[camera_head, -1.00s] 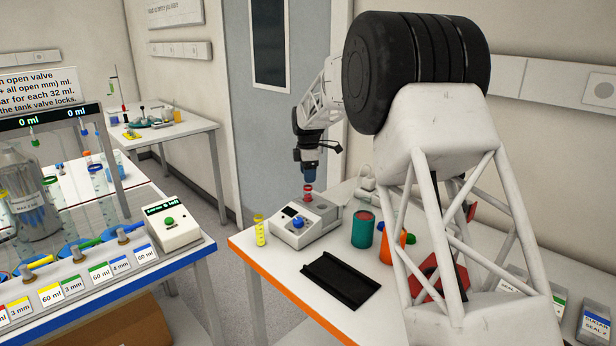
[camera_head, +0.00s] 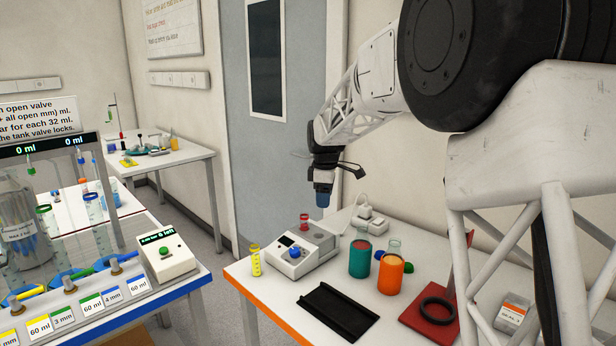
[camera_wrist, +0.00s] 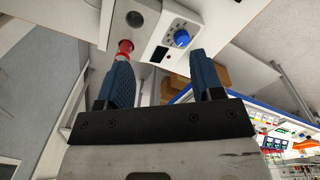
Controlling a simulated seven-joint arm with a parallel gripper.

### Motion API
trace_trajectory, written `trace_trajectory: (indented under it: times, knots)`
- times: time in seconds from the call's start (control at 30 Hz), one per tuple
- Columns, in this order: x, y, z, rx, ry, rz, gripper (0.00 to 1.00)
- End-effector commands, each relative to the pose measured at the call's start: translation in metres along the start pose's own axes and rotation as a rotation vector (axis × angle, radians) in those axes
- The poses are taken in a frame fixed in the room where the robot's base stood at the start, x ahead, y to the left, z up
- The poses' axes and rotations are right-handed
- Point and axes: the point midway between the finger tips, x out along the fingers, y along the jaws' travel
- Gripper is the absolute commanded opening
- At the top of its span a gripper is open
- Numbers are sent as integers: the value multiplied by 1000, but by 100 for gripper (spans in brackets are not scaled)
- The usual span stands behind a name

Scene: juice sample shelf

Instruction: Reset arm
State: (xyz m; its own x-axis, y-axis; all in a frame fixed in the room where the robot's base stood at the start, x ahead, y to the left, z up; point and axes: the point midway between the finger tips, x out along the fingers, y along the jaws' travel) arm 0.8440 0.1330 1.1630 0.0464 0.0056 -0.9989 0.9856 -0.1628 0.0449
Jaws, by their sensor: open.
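My gripper (camera_head: 323,198) is open and empty, pointing down above the orange-edged table in the head view. Its two blue fingers (camera_wrist: 160,85) stand apart in the wrist view. Below it, a red-topped vial (camera_head: 304,222) stands at a white device (camera_head: 302,250) with a blue knob. In the wrist view the red vial (camera_wrist: 124,48) shows just beyond the left finger, and the device's blue knob (camera_wrist: 182,38) lies beyond the gap. The gripper is clear of both.
The table (camera_head: 268,285) also holds a yellow vial (camera_head: 256,260), a black tray (camera_head: 338,312), a teal cup (camera_head: 360,258), an orange cup (camera_head: 391,273) and a red pad with a black ring (camera_head: 436,311). A blue-edged bench (camera_head: 185,288) with valves stands left. Free air surrounds the gripper.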

Motion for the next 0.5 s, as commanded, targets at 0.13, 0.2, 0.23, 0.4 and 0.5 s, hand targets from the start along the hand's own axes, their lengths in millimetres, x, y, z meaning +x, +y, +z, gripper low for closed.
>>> trace_trajectory:
  times: [0.13,0.2,0.23,0.4,0.5]
  knots:
    - [-19,-33,22,100,5,15,61]
    - [-26,-48,32,148,6,21,61]
    - [-29,-55,36,167,7,23,61]
    - [-42,-93,58,284,13,36,61]
    - [-50,-116,71,351,18,45,61]
